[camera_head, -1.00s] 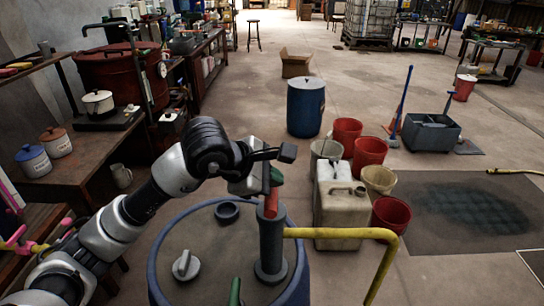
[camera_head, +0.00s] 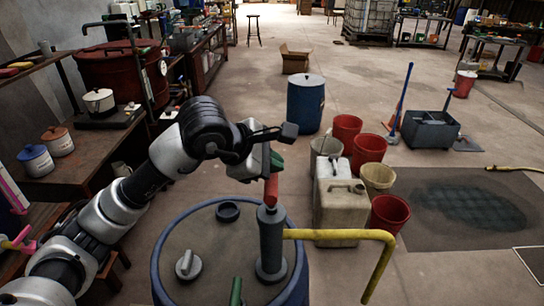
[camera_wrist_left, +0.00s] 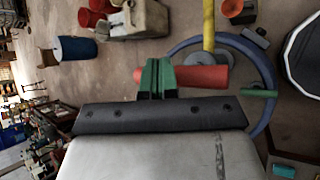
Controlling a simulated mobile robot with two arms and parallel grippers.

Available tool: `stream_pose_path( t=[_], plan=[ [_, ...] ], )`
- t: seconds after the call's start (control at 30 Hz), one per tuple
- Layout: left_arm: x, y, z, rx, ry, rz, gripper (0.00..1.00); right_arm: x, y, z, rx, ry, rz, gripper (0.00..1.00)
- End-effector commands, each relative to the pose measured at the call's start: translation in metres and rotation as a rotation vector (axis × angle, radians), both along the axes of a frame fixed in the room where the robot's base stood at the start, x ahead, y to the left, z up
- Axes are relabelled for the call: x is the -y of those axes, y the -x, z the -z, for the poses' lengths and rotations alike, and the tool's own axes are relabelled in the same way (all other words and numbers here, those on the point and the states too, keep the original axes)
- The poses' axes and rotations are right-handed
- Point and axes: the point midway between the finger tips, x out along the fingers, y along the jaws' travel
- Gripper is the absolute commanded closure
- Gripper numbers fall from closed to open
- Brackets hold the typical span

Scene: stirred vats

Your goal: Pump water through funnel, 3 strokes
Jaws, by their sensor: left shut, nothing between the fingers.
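A grey hand pump (camera_head: 271,245) stands upright on a blue drum (camera_head: 165,265). Its red handle (camera_head: 271,190) is at the top and a bent yellow spout pipe (camera_head: 345,234) leads right. My left gripper (camera_head: 276,162) is by the handle's upper part, its green fingertips partly hidden. In the left wrist view its shut fingers (camera_wrist_left: 157,80) are close to the red handle (camera_wrist_left: 200,77) and hold nothing; whether they touch it is unclear. I cannot pick out a funnel for certain. My right gripper is out of view.
Pale jerrycans (camera_head: 340,207) and several red and beige buckets (camera_head: 390,213) stand right of the drum. A smaller blue barrel (camera_head: 305,105) is behind. A wooden bench (camera_head: 80,155) with pots is left. A dark wet mat (camera_head: 470,208) lies right; open floor lies beyond.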

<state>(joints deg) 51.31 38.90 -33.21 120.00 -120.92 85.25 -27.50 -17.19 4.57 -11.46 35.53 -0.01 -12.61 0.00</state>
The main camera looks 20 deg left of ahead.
Motion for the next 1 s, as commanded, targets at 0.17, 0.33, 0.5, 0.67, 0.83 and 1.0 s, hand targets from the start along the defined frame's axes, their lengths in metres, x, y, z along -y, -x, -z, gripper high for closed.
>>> stream_pose_path(
  t=[0.17, 0.33, 0.5, 0.67, 0.83, 1.0],
  plan=[
    [0.0, 0.0, -0.012, 0.0, -0.001, -0.002, 1.0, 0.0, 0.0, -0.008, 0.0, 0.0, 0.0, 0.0],
    [0.0, -0.001, -0.023, 0.0, 0.0, -0.002, 1.0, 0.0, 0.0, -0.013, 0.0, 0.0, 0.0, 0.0],
    [0.0, -0.001, -0.029, 0.0, 0.001, -0.001, 1.0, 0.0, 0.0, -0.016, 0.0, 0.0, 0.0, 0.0],
    [0.0, -0.001, -0.029, 0.0, 0.001, -0.001, 1.0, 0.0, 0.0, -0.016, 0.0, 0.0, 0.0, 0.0],
    [0.0, -0.001, -0.03, 0.002, 0.001, -0.001, 1.0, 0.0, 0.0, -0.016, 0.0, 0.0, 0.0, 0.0],
    [-0.001, -0.001, -0.044, 0.005, 0.001, -0.002, 1.0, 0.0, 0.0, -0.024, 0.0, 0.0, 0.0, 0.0]
  ],
)
